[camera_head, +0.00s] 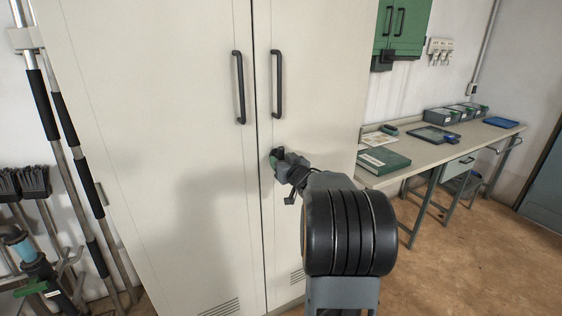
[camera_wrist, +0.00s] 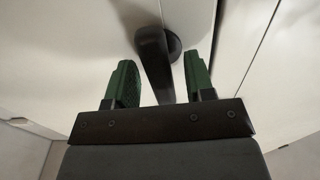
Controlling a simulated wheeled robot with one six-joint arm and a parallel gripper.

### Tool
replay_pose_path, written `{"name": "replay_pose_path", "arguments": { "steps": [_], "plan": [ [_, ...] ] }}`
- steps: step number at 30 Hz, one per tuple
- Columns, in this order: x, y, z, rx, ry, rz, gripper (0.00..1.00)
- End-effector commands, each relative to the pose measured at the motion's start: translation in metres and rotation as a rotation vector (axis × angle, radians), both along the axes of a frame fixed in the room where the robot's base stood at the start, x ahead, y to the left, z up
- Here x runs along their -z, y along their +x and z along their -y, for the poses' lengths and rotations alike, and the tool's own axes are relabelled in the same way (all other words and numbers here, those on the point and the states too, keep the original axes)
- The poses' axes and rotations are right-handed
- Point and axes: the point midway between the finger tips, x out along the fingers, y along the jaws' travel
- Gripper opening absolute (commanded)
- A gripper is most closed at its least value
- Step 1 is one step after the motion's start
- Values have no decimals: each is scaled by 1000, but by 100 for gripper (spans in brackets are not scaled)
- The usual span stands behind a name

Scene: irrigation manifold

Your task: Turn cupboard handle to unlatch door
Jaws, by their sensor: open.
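The cupboard (camera_head: 150,120) is tall and off-white with two closed doors. In the wrist view, a dark turning handle (camera_wrist: 154,65) with a round base stands out from the door face. It lies between the two green fingers of my gripper (camera_wrist: 160,82), which are open with a gap visible on both sides. In the head view my gripper (camera_head: 276,158) is at the right door, just below its long black bar pull (camera_head: 277,84). The turning handle is hidden there behind my gripper.
A second bar pull (camera_head: 239,88) is on the left door. A workbench (camera_head: 440,150) with a green book (camera_head: 384,160) and bins stands at the right. Long-handled tools (camera_head: 75,150) and brushes hang at the left. Brown floor (camera_head: 450,260) is open at the lower right.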

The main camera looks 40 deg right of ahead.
Motion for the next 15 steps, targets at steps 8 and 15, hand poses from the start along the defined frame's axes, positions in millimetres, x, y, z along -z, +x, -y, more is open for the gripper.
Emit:
{"name": "replay_pose_path", "arguments": {
  "steps": [8, 15],
  "plan": [
    [0, 8, 1, 0, 0, 0, 49],
    [0, 8, 1, 0, 0, 0, 43]
  ]
}}
